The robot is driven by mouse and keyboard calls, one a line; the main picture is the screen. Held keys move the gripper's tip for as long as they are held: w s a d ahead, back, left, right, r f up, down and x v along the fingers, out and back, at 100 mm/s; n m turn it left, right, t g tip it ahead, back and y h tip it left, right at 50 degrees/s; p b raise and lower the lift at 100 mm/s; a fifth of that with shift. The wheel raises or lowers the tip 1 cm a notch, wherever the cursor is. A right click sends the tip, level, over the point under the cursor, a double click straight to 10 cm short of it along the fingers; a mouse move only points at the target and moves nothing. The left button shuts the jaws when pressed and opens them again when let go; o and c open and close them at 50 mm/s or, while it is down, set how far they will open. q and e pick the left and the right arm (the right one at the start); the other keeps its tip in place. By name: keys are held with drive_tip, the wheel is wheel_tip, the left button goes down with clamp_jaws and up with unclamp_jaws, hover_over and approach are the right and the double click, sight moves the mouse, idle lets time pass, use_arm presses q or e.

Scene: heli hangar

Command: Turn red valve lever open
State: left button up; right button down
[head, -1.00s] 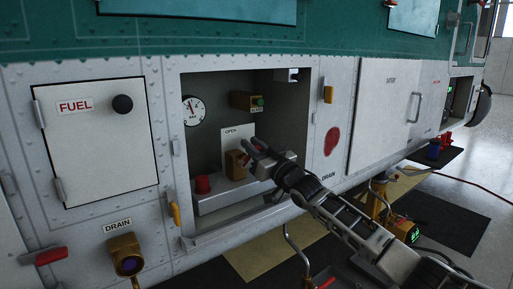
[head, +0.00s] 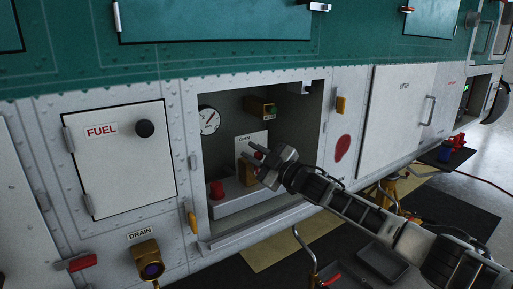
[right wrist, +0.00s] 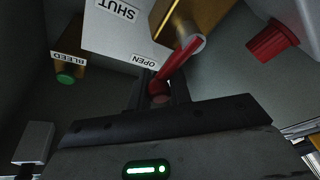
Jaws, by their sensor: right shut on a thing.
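The red valve lever (right wrist: 178,64) shows in the right wrist view. It runs from a brass valve body (right wrist: 185,20) to between my right gripper's fingers (right wrist: 158,92), which are shut on its end. The lever's end lies by the OPEN label (right wrist: 144,60); the SHUT label (right wrist: 116,10) is farther along the same white plate. In the head view my right gripper (head: 256,155) reaches into the open bay in front of the brass valve body (head: 247,173) and hides most of the lever. My left gripper is not in view.
The bay also holds a round gauge (head: 209,120), a brass BLEED block (head: 261,107) with a green button, and a red knob (head: 216,190) on a grey ledge. The FUEL door (head: 120,165) is closed at left.

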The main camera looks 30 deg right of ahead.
drive_tip(key=shift+f+n, duration=0.25)
drive_tip(key=shift+n, duration=0.05)
drive_tip(key=c, duration=1.3)
unclamp_jaws()
drive_tip(key=shift+r, duration=0.1)
drive_tip(key=b+v, duration=0.1)
drive_tip(key=v, duration=1.5)
drive_tip(key=shift+r, duration=0.2)
